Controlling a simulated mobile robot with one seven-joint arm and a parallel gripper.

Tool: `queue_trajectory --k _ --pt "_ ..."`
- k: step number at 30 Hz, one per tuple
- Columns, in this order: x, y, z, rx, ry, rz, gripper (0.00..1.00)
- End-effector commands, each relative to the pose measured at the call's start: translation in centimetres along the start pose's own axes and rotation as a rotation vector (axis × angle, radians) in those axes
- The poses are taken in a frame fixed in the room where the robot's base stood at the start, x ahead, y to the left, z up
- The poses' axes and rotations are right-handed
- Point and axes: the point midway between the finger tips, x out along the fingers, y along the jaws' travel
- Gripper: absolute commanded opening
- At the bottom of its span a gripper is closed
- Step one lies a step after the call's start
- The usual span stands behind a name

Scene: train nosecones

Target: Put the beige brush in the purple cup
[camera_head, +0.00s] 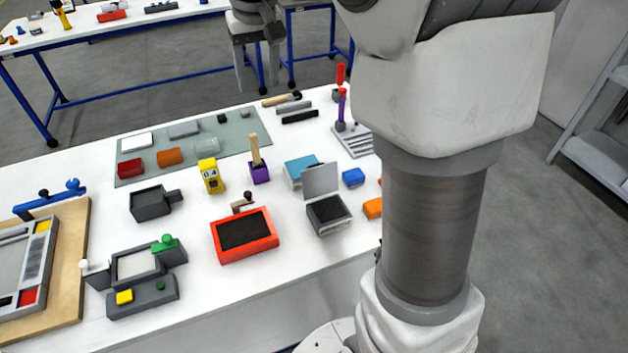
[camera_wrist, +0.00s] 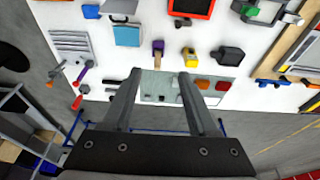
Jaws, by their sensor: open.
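The purple cup (camera_head: 259,174) stands upright on the white table. A beige brush (camera_head: 254,150) stands in it, its flat beige part sticking up from the opening; its lower end is hidden inside the cup. In the wrist view the purple cup (camera_wrist: 158,45) and the beige brush (camera_wrist: 159,58) show beyond the fingertips, near the middle. My gripper (camera_head: 258,72) is open and empty, raised above and behind the table's far edge in the head view, clear of the cup and brush. Its two spread fingers also show in the wrist view (camera_wrist: 158,73).
A grey-green mat (camera_head: 228,143) with several blocks lies behind the cup. A yellow block marked 0.4 (camera_head: 210,176) stands to its left, a teal-topped box (camera_head: 300,168) to its right. An orange-red framed tray (camera_head: 244,235) lies in front. Another table (camera_head: 150,28) stands behind.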

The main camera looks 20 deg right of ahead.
Motion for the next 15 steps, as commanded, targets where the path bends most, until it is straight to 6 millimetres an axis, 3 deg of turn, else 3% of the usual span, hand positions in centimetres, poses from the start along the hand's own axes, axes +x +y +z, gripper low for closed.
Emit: queue_trajectory --k 1,6,15 --pt "-1.3 0.0 1.7 0.0 0.022 0.0 0.59" --pt "-3.8 0.0 7.2 0.0 0.077 0.0 0.59" --pt "-5.0 0.0 17.5 -0.002 0.176 0.002 0.59"
